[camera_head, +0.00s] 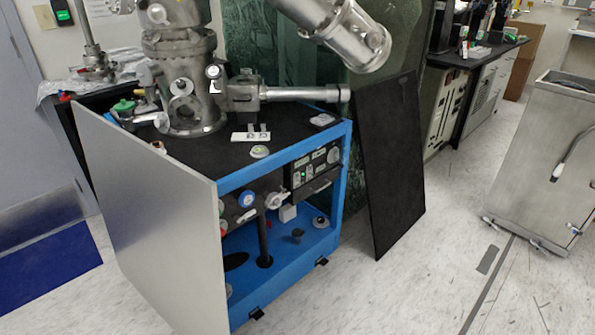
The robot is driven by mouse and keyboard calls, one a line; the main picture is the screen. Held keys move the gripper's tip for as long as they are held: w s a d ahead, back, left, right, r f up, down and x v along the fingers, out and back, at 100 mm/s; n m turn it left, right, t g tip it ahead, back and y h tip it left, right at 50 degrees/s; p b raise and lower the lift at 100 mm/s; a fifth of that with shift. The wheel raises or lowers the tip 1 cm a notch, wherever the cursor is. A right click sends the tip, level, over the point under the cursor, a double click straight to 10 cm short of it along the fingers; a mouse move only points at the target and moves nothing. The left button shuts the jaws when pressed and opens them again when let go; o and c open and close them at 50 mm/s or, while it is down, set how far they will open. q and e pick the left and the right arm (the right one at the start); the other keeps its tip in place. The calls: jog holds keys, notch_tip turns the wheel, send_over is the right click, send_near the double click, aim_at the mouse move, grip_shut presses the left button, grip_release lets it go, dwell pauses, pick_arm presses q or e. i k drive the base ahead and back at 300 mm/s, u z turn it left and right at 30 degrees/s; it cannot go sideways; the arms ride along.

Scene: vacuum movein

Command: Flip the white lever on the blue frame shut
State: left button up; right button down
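The blue frame (335,195) is a cart with an open front, standing in the middle left of the head view. Inside it, a small white lever-like piece (247,215) sits below a blue-rimmed round part (246,199). A white-and-grey round fitting (275,200) is just to its right. These pieces are small, and I cannot tell for certain which is the white lever or whether it is open or shut. Neither of my grippers is in view.
A metal vacuum chamber (192,95) stands on the cart's black top. A grey side panel (150,225) covers the left side. A black panel (392,165) leans at the right. A steel cabinet (545,165) stands farther right. The floor (420,270) in front is clear.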

aim_at(237, 218)
jog(key=u, duration=0.6)
jog(key=i, duration=0.85)
jog(key=u, duration=0.35)
